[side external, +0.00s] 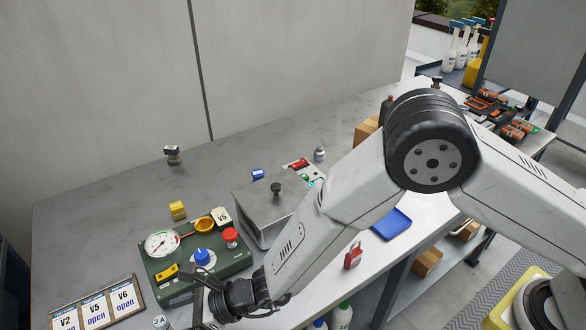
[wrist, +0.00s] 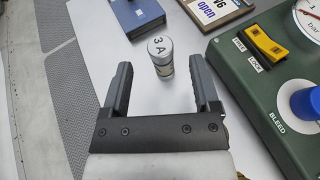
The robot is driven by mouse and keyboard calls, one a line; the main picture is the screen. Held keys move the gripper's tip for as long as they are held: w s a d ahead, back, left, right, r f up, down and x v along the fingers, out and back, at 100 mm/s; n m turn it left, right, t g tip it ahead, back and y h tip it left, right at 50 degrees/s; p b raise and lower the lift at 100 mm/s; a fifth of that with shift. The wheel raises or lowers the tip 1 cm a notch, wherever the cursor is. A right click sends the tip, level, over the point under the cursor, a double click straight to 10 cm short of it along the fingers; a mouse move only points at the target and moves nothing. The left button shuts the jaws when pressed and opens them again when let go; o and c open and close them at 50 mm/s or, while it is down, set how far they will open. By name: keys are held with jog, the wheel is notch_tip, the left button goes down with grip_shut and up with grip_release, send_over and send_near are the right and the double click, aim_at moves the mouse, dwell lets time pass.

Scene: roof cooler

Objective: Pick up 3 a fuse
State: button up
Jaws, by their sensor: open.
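The 3 A fuse (wrist: 161,58) is a small white and grey cylinder with "3 A" on its top. It stands upright on the white surface in the wrist view. My gripper (wrist: 161,82) is open, with one finger on each side of the near approach to the fuse. The fuse stands between and slightly beyond the fingertips, and the jaws are empty. In the side external view the fuse (side external: 160,322) shows at the bottom edge, partly cut off, left of my gripper. My gripper's fingers are mostly hidden there by the wrist.
A green panel (wrist: 250,110) with a yellow switch (wrist: 268,46) and a blue bleed knob stands right of the gripper. A blue box (wrist: 137,14) and a sign board (wrist: 222,10) lie beyond the fuse. The table edge and grey floor lie left.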

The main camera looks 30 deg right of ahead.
aim_at(154, 324)
jog(key=shift+a+f, duration=0.1)
jog(key=shift+a, duration=0.15)
jog(key=shift+w+a, duration=0.1)
jog(key=shift+w, duration=0.05)
jog(key=shift+x, duration=2.45)
grip_shut()
jog(key=shift+r, duration=0.7)
jog(key=s+d+r, duration=0.9)
jog(key=s+r, duration=0.1)
jog(key=r, duration=0.1)
jog(key=shift+d+r, duration=0.25)
jog(key=shift+d, duration=0.15)
